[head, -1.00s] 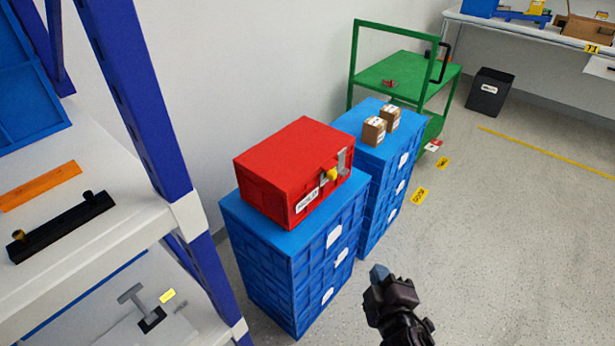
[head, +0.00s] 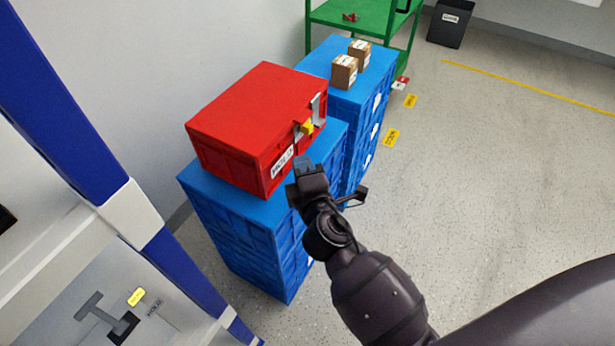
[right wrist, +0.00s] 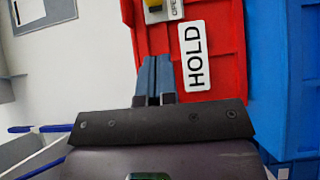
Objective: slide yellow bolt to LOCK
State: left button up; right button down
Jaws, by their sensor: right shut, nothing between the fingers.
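The yellow bolt (head: 307,127) sits on a grey plate on the front of the red box (head: 254,110). In the right wrist view the bolt (right wrist: 153,3) is cut off at the top edge, above a label that is partly readable. A white HOLD label (right wrist: 195,55) is on the red box, right of my fingers. My right gripper (head: 303,163) is in front of the box, below the bolt and apart from it. In the right wrist view its fingers (right wrist: 154,75) are together with nothing between them. My left gripper is not in view.
The red box stands on a blue crate stack (head: 240,235). A second blue stack behind it carries small cartons (head: 345,72). A blue and white shelf post (head: 135,215) stands at left. The floor (head: 500,180) at right is clear.

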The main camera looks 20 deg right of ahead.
aim_at(304, 132)
jog(key=w, duration=0.4)
jog(key=shift+d, duration=0.4)
jog(key=shift+w+d, duration=0.65)
jog(key=shift+d, duration=0.25)
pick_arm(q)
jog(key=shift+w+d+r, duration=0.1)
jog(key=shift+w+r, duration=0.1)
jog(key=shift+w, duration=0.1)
pick_arm(e)
jog(key=shift+w+d, duration=0.4)
jog(key=shift+d, duration=0.1)
